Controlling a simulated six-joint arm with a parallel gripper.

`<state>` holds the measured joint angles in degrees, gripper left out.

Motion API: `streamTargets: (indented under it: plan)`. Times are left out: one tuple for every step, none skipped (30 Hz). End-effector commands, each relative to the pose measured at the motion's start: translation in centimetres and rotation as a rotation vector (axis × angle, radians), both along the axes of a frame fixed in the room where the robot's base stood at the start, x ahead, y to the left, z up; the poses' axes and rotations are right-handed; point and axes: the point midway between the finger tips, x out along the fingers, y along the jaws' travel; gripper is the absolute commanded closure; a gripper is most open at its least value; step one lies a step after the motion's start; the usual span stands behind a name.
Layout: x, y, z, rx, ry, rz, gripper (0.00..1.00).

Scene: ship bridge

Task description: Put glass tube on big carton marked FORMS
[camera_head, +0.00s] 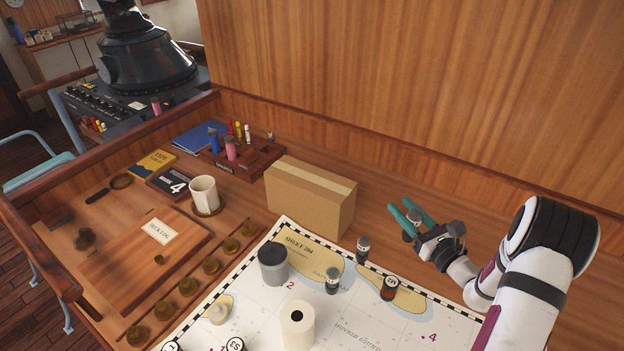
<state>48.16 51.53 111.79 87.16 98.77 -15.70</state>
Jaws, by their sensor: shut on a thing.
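My gripper (410,214) has teal fingers and is at the right, beyond the chart's far edge. It is shut on a small, dark-topped thing, mostly hidden by the fingers, that looks like the glass tube (410,232). The brown carton (311,200) with a pale tape strip stands on the desk by the wooden back panel, left of my gripper and apart from it. Its top is bare, and I see no FORMS lettering on its visible faces.
A chart (350,320) in front holds a grey canister (272,264), two small capped jars (362,249) (332,281), a dark bottle (389,288) and a white roll (297,326). A white mug (204,193) and a pen rack (245,160) stand left of the carton.

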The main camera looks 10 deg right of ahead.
Motion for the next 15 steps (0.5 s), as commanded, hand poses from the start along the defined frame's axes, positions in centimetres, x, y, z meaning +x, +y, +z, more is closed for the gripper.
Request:
streamTargets:
  plan:
    - [2.7, 0.7, 1.9, -0.009, -0.008, 0.003, 1.0]
    - [4.4, 1.0, 3.0, -0.01, -0.009, -0.003, 1.0]
    - [6.4, 1.6, 4.6, -0.01, -0.009, -0.01, 1.0]
    - [7.8, 2.1, 5.8, -0.008, -0.009, -0.015, 1.0]
    - [9.0, 2.7, 6.9, -0.007, -0.009, -0.019, 1.0]
    - [10.5, 3.4, 8.4, -0.005, -0.009, -0.025, 1.0]
    - [11.4, 3.9, 9.3, -0.004, -0.008, -0.027, 1.0]
    - [12.2, 4.4, 10.2, -0.003, -0.007, -0.03, 1.0]
    - [13.0, 5.0, 11.2, -0.002, -0.006, -0.032, 1.0]
    - [13.6, 5.4, 11.8, -0.001, -0.004, -0.033, 1.0]
    - [14.0, 5.7, 12.3, 0.0, -0.004, -0.034, 1.0]
    - [14.4, 6.0, 12.8, 0.001, -0.003, -0.035, 1.0]
    - [14.6, 6.3, 13.0, 0.0, -0.001, -0.035, 1.0]
    - [14.9, 6.6, 13.0, 0.001, 0.001, -0.035, 1.0]
    - [15.4, 7.3, 12.7, 0.003, 0.002, -0.033, 1.0]
